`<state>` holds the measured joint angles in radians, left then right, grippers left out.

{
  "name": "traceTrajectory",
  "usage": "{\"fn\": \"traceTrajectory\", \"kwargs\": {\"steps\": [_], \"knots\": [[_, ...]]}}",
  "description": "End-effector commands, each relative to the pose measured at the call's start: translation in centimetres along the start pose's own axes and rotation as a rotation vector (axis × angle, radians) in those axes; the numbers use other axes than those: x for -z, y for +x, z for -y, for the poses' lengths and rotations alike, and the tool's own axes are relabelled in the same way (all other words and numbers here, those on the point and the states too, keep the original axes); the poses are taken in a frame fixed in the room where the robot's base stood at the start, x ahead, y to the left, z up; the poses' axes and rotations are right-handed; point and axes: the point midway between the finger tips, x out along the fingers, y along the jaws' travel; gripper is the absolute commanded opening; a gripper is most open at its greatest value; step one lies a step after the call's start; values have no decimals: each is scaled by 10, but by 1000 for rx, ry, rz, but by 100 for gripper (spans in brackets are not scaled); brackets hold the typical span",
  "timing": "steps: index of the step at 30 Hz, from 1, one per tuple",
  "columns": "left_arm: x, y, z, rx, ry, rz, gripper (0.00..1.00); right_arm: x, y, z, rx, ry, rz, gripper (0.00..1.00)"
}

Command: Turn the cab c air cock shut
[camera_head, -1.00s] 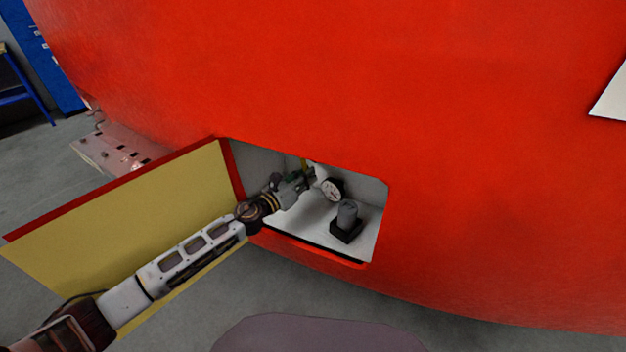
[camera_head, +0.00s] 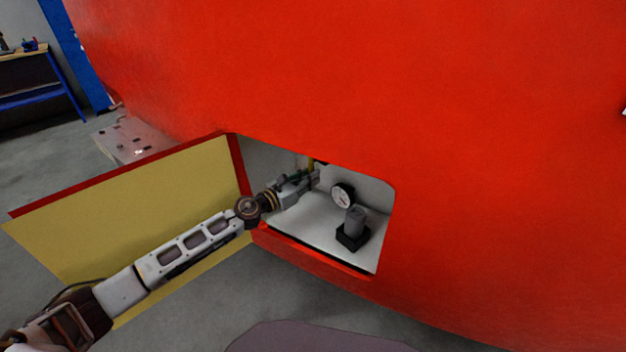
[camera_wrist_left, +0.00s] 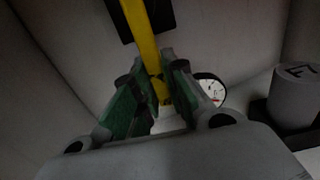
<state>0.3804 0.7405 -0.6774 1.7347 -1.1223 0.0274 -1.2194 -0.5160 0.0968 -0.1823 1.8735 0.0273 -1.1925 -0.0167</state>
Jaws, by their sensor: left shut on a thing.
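The air cock's yellow handle (camera_wrist_left: 140,40) runs down from a dark mount at the top of the left wrist view. Its lower end is between the green-padded fingers of my left gripper (camera_wrist_left: 163,92), which is shut on it. In the head view my left gripper (camera_head: 312,180) reaches into the open compartment (camera_head: 315,230) in the red nosecone. A bit of the yellow handle (camera_head: 310,164) shows just above the fingers there. The cock's body is mostly hidden. My right gripper is not in view.
A round gauge (camera_head: 343,196) and a grey cylinder on a black base (camera_head: 355,222) stand right of the gripper. The yellow-lined door (camera_head: 130,215) hangs open at left beside my arm. The red nosecone (camera_head: 400,110) surrounds the opening.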

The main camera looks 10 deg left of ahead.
Motion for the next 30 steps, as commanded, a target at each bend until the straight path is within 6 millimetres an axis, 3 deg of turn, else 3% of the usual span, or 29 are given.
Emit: {"fn": "traceTrajectory", "kwargs": {"steps": [14,15,19,30], "knots": [[2,-1,-1,0,14,-3,0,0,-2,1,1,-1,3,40],[2,-1,-1,0,14,-3,18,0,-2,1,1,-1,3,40],[1,-1,-1,0,13,-2,35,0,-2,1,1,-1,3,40],[0,-1,-1,0,10,-1,36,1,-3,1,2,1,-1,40]]}}
